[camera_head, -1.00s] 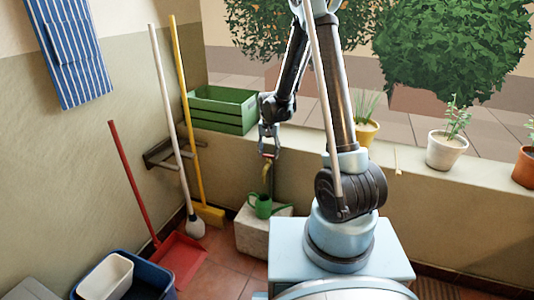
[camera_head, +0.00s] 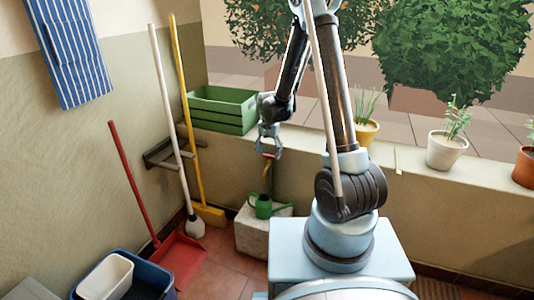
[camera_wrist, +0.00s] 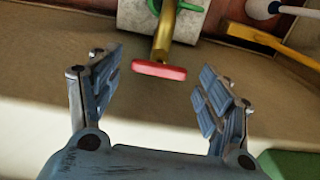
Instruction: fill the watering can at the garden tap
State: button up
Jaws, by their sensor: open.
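The garden tap (camera_head: 267,174) is a brass pipe with a red handle (camera_head: 268,156) on top, in front of the low wall. The green watering can (camera_head: 263,207) stands upright below the tap on a pale stone block (camera_head: 251,239). My gripper (camera_head: 270,150) is open and empty just above the red handle. In the wrist view, the red handle (camera_wrist: 158,70) shows between my spread fingers (camera_wrist: 162,62), with a gap on both sides. The can (camera_wrist: 181,10) is partly cut off at the top there. I cannot tell whether water runs.
A green crate (camera_head: 222,112) stands on the wall ledge to the left. A white-handled mop (camera_head: 169,120) and a yellow broom (camera_head: 188,120) lean left of the tap. A red dustpan (camera_head: 178,258) lies on the floor. Potted plants (camera_head: 446,148) line the ledge at the right.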

jog(key=shift+r, duration=0.1)
notch_tip(320, 180, up, 12)
dwell(0.5)
